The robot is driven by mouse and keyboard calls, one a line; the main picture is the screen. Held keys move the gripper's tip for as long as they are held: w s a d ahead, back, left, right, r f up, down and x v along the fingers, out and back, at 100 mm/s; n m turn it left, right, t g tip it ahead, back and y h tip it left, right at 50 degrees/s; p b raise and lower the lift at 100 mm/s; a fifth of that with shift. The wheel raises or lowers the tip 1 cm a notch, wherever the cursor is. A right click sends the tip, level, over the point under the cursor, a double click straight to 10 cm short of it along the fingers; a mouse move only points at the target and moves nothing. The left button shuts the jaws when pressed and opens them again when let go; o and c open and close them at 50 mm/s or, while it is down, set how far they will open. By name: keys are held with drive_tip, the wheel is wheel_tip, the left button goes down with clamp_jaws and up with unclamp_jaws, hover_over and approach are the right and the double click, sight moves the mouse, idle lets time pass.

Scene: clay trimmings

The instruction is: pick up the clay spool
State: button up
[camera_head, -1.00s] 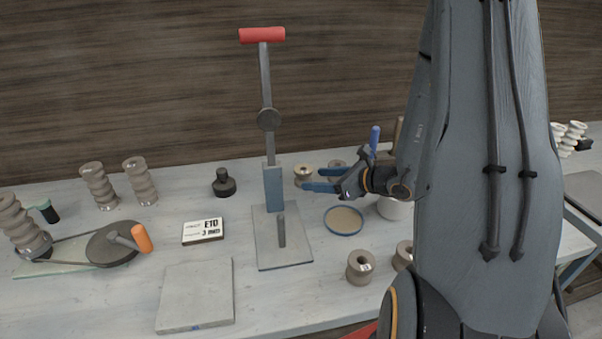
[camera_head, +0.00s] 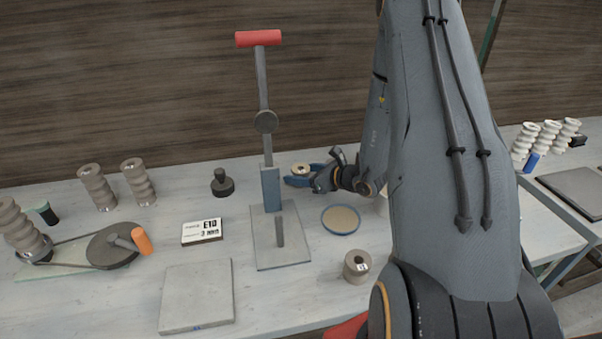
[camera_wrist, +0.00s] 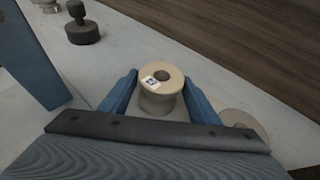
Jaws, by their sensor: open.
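A pale clay spool (camera_head: 301,168) with a hole in its top stands at the back of the table, right of the upright press. In the wrist view this spool (camera_wrist: 162,82) carries a small white label and stands between my two blue fingers. My gripper (camera_head: 300,178) is open around it, a finger on each side; contact cannot be told. In the wrist view my gripper (camera_wrist: 158,98) shows a finger on either side of the spool. A second spool (camera_wrist: 243,122) is just outside the right finger, partly hidden. Another spool (camera_head: 357,264) stands at the front.
The press (camera_head: 271,190) with its red handle stands close to my gripper's left. A round blue-rimmed dish (camera_head: 341,220) lies in front of it. A dark weight (camera_head: 222,182) stands further left. A grey slab (camera_head: 197,295) lies at the front. Ribbed columns stand on both sides.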

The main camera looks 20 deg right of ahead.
drive_tip(key=shift+c, duration=0.5)
drive_tip(key=shift+w, duration=0.1)
drive_tip(key=c, duration=0.9)
drive_tip(key=shift+r, duration=0.15)
